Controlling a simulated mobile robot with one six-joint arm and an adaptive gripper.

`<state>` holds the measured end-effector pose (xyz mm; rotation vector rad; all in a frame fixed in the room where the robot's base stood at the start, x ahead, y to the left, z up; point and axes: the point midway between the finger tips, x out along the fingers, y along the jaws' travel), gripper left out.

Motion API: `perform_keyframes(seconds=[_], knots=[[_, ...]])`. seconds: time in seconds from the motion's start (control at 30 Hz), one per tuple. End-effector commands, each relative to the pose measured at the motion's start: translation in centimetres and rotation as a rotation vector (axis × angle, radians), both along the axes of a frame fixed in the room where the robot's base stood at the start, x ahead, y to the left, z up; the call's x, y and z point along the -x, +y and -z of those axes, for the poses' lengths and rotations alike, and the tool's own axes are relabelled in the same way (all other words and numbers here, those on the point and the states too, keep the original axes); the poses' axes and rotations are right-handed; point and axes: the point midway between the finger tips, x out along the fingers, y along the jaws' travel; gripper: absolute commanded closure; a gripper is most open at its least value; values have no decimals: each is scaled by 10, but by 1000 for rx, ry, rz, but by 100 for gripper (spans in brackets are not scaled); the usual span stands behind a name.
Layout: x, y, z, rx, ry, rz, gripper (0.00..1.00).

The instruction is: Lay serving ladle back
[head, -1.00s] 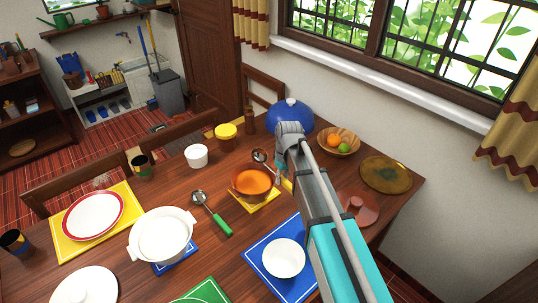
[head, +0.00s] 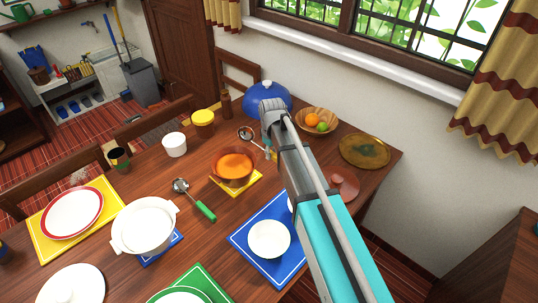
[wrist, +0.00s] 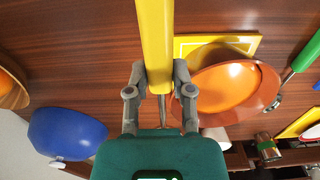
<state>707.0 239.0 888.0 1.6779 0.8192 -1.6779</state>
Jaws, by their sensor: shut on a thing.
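My gripper (wrist: 157,85) is shut on the yellow handle of a ladle (wrist: 154,35). The ladle's metal bowl (head: 246,133) shows in the head view, left of my gripper and just behind the brown pot (head: 234,181) of orange soup. Whether the ladle touches the table is unclear. The pot stands on a yellow mat (head: 247,188) and also shows in the wrist view (wrist: 268,95), right of the gripper. A second ladle with a green handle (head: 205,210) lies on the table, front left of the pot. My arm hides part of the table.
A blue dome (head: 266,96) and a fruit bowl (head: 331,132) stand at the back. A white cup (head: 174,145) and yellow-lidded jar (head: 203,117) stand left. A white tureen (head: 144,226) and white bowl (head: 269,240) stand in front. Bare wood lies between cup and pot.

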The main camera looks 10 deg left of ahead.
Motion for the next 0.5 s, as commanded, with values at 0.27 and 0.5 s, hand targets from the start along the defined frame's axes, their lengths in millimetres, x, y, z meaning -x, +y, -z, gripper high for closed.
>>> perform_keyframes(seconds=[0.27,0.5], knots=[[-54,3,26,0,0,0,100],[-74,2,50,0,0,1,100]])
